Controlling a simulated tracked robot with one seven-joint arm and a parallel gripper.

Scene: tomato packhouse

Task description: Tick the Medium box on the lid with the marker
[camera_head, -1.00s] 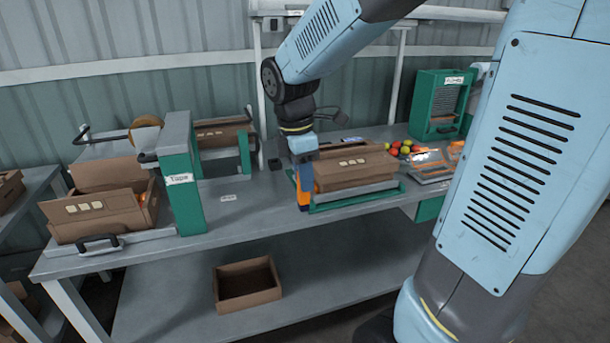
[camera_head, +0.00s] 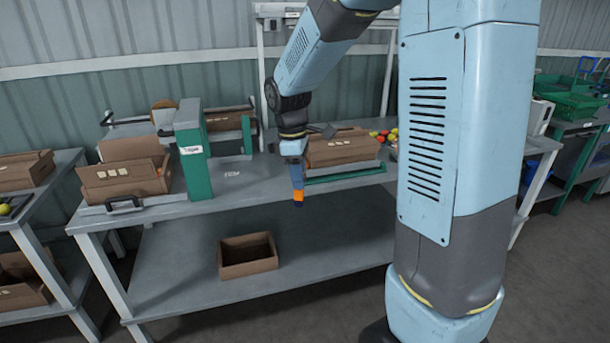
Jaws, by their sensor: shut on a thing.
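My gripper (camera_head: 298,194) hangs fingers down, with orange fingers, in front of and to the left of a brown carton on the bench. It is shut on a small dark thing at the fingertips, which looks like the marker; little of it shows. The carton (camera_head: 343,153) sits behind the green rail, with several pale squares on its brown cardboard. Another carton (camera_head: 125,184) with pale squares stands at the tape station on the left. The squares' lettering is too small to read, so I cannot tell which is Medium.
The green tape station (camera_head: 194,165) stands left of my gripper on the grey bench (camera_head: 215,200). Red and yellow tomatoes (camera_head: 383,136) lie beyond the carton. An open empty box (camera_head: 248,257) is on the lower shelf.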

